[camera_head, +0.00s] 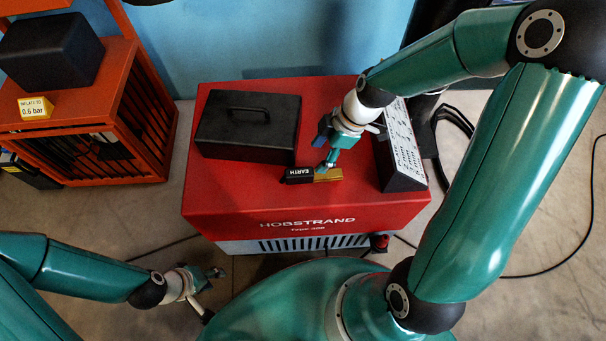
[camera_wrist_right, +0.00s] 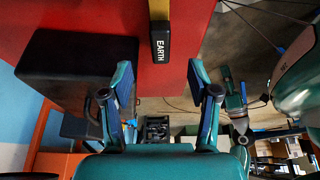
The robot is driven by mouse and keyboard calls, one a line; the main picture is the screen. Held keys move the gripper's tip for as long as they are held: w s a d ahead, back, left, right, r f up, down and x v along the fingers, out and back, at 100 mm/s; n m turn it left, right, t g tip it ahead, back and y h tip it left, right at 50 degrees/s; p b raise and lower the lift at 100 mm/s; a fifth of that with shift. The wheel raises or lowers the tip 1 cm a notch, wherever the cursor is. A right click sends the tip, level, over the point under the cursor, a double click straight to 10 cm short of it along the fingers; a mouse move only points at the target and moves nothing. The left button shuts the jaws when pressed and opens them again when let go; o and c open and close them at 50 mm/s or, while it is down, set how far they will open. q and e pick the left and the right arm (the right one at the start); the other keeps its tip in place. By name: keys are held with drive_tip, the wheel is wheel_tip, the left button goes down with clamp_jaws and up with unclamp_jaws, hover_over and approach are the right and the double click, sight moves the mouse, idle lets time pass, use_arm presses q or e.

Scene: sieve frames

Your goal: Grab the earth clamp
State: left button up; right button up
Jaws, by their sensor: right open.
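The earth clamp (camera_head: 299,175) lies on top of the red Hobstrand machine (camera_head: 230,203). It has a black body marked EARTH and a brass-coloured end. My right gripper (camera_head: 328,170) is over the clamp in the head view, and its fingertips overlap it there. In the right wrist view, the clamp (camera_wrist_right: 161,45) is beyond and between the fingertips of my open right gripper (camera_wrist_right: 160,80), with nothing between the fingers. My left gripper (camera_head: 212,273) is low at the left, away from the machine; its jaws are too small to read.
A black case with a handle (camera_head: 250,128) stands on the machine left of the clamp. A sloped panel with a printed white face (camera_head: 402,150) stands at the right. An orange rack (camera_head: 135,110) is at the left, with a cable (camera_head: 545,272) on the floor at right.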

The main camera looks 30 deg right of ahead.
sight(310, 170)
drive_tip(key=x, duration=1)
drive_tip(key=shift+d+f+b, duration=0.2)
drive_tip(key=shift+d+b, duration=0.1)
drive_tip(key=shift+d, duration=0.1)
clamp_jaws()
